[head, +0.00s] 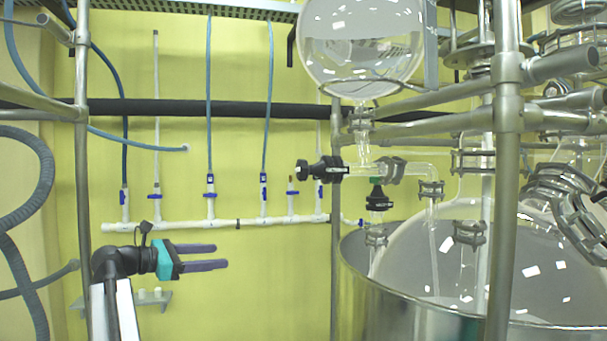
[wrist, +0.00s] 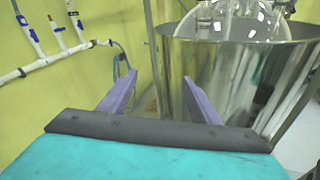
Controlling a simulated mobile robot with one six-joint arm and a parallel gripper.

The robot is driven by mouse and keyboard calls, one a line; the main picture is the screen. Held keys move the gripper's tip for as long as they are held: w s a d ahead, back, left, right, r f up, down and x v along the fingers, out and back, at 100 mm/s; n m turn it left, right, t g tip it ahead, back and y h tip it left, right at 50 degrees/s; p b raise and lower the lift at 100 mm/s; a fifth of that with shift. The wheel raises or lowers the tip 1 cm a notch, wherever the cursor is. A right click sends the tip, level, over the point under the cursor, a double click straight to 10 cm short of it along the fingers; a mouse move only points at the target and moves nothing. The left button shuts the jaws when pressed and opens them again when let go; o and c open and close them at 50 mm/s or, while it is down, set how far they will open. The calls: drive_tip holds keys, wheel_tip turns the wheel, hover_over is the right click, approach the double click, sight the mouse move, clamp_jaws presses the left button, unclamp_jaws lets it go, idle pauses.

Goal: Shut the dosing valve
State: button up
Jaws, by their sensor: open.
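A valve with a black horizontal knob (head: 322,170) sits on the glass tube below the round dosing flask (head: 362,45). A second black valve with a green part (head: 378,197) hangs just below and to its right; the frames do not show which is the dosing valve, nor whether either is open or shut. My gripper (head: 221,256) is open and empty, with dark purple fingers. In the head view it is left of and below both valves, pointing right. The wrist view shows its fingers (wrist: 159,80) apart with nothing between them; neither valve can be made out there.
A large steel vessel (head: 400,312) with a glass reactor stands at the right; its wall (wrist: 215,80) is ahead in the wrist view. A metal upright (head: 336,130) stands near the knob. White wall piping (head: 280,219) with blue taps runs behind my gripper.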

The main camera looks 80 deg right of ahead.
drive_tip(key=s+a+r+m+g+y+p, duration=0.1)
drive_tip(key=s+a+r+g, duration=0.1)
drive_tip(key=s+r, duration=0.35)
drive_tip(key=s+a+r+m+g+y, duration=0.1)
drive_tip(key=s+r, duration=0.1)
drive_tip(key=r, duration=0.6)
drive_tip(key=m+g+y, duration=0.2)
drive_tip(key=m+y, duration=0.1)
approach(297, 171)
drive_tip(key=v, duration=0.2)
drive_tip(key=shift+a+f+p, duration=0.2)
drive_tip(key=shift+p, duration=0.2)
drive_tip(key=shift+r+p+x, duration=0.15)
drive_tip(key=shift+p+x, duration=1)
drive_tip(key=shift+x, duration=2.25)
drive_tip(key=shift+r+p+x, duration=0.15)
drive_tip(key=shift+p+x, duration=0.95)
drive_tip(key=shift+x, duration=2.35)
drive_tip(key=shift+d, duration=0.1)
